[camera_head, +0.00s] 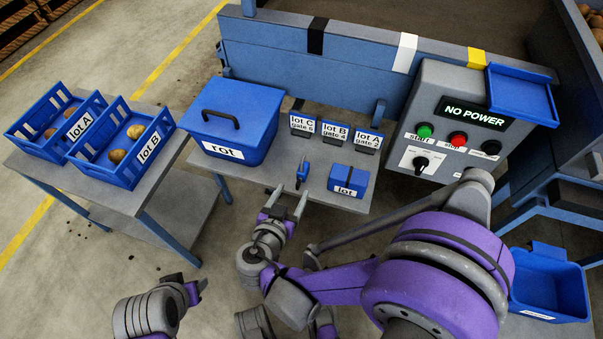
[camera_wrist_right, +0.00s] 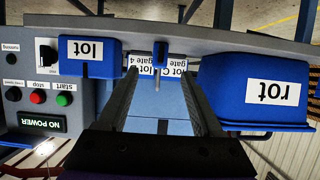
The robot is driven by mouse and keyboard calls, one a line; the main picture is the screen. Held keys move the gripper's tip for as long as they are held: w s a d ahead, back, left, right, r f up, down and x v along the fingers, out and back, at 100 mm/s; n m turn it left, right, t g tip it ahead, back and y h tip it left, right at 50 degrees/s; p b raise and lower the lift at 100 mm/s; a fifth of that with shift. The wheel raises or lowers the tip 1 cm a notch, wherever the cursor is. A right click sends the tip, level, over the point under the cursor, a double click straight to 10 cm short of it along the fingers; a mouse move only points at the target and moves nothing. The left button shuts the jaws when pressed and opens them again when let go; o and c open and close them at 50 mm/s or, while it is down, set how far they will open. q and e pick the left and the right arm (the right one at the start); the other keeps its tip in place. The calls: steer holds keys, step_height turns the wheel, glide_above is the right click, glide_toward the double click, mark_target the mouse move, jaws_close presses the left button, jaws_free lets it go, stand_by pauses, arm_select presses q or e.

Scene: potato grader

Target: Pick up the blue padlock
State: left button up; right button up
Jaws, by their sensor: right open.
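The blue padlock (camera_head: 302,173) is on the grey table, between the rot bin and the small blue lot box. It also shows in the right wrist view (camera_wrist_right: 160,52), between my fingers in the picture. My right gripper (camera_head: 288,204) is open and empty, in front of the padlock and apart from it in the head view; its two fingers also show in the right wrist view (camera_wrist_right: 163,72). My left gripper (camera_head: 200,287) is at the lower left, far from the padlock, and its jaws are too unclear to read.
The rot bin (camera_head: 234,120) stands left of the padlock and the lot box (camera_head: 348,182) close to its right. Lot cards (camera_head: 335,133) stand behind it. A control panel (camera_head: 453,125) is to the right. Crates of potatoes (camera_head: 128,171) are at the left.

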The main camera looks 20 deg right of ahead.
mark_target(300, 179)
steer(key=x, duration=0.4)
steer(key=shift+s+d+b, duration=0.1)
steer(key=shift+d+b, duration=0.05)
steer(key=shift+b, duration=0.15)
steer(key=b+x, duration=0.1)
steer(key=x, duration=0.4)
steer(key=shift+f, duration=0.1)
steer(key=shift+w+f+b, duration=0.15)
steer(key=shift+w+b, duration=0.2)
steer(key=shift+w, duration=0.05)
jaws_close()
